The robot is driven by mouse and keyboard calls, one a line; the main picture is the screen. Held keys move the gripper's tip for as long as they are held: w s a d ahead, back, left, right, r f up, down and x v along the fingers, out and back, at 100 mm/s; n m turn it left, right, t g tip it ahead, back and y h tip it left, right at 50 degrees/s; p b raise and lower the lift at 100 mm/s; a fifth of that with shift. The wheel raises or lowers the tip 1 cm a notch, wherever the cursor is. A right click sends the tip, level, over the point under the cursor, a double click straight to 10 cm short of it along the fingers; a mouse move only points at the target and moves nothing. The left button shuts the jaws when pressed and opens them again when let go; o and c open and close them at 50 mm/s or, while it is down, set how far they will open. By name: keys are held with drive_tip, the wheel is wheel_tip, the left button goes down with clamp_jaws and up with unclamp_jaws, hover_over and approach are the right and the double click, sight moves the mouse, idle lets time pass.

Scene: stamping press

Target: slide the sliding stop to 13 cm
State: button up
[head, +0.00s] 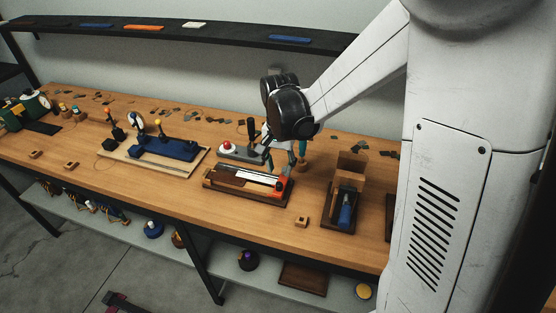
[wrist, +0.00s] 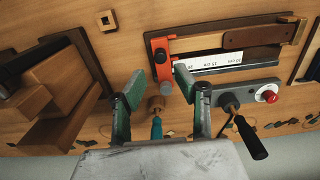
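The stop fixture is a dark wooden base (head: 246,201) with a white scale (head: 252,178), near the front of the bench. An orange-red piece with a dark knob, apparently the sliding stop (head: 272,193), sits at its right end. In the wrist view the orange piece (wrist: 163,67) is at the left end of the scale (wrist: 215,62), whose small numbers appear inverted. My gripper (wrist: 163,67) is open, with green-padded fingers apart near the orange piece. A grey round tip (wrist: 165,88) shows between the fingers; I cannot tell what it belongs to. Contact is not visible.
A grey box with a red button (head: 227,146) and a black-handled lever stands behind the fixture. A teal-handled tool (wrist: 156,128) is close to my fingers. A wooden holder (head: 340,211) stands to the right, a blue fixture (head: 168,149) to the left. A small wooden block (head: 301,221) lies in front.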

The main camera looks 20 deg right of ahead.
sight(279, 181)
wheel_tip(279, 181, down, 7)
drive_tip(key=b, duration=0.3)
drive_tip(key=shift+b, duration=0.35)
drive_tip(key=shift+r, duration=0.2)
clamp_jaws()
drive_tip(key=shift+w+a+b, duration=0.25)
drive_tip(key=shift+w+a, duration=0.7)
drive_tip(key=shift+a, duration=0.35)
drive_tip(key=shift+w+a+b, duration=0.25)
drive_tip(key=shift+w+a, duration=0.75)
drive_tip(key=shift+a, duration=0.3)
drive_tip(key=shift+w+a+b, duration=0.25)
drive_tip(key=shift+w+a, duration=0.7)
drive_tip(key=shift+a, duration=0.35)
drive_tip(key=shift+o, duration=1.2)
unclamp_jaws()
drive_tip(key=shift+r, duration=0.15)
